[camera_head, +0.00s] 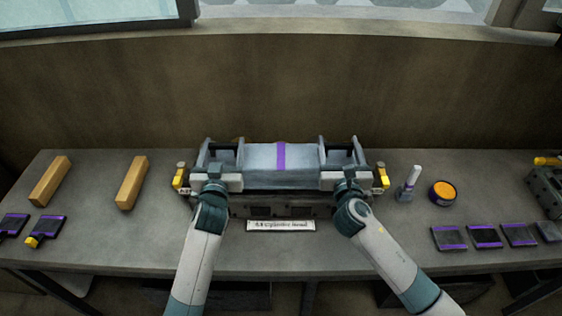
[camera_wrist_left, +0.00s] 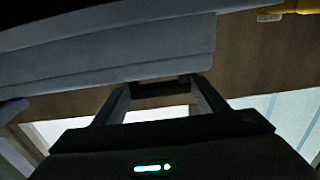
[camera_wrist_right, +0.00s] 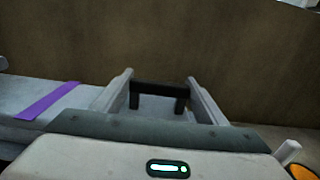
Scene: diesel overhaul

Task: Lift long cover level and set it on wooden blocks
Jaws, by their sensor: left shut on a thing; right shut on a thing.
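The long cover (camera_head: 262,158) is a grey-blue casting with a purple stripe across its middle. It sits over the engine block at the centre of the bench and looks about level; I cannot tell whether a gap lies under it. My left gripper (camera_head: 217,176) is shut on its left end and my right gripper (camera_head: 345,178) on its right end. The cover also shows in the left wrist view (camera_wrist_left: 120,55) and the right wrist view (camera_wrist_right: 75,98). Two wooden blocks (camera_head: 50,181) (camera_head: 132,183) lie apart on the left of the bench, with nothing on them.
A label plate (camera_head: 281,226) is in front of the block. Yellow-tipped parts (camera_head: 181,179) (camera_head: 382,178) flank it. More pads (camera_head: 48,229) lie front left.

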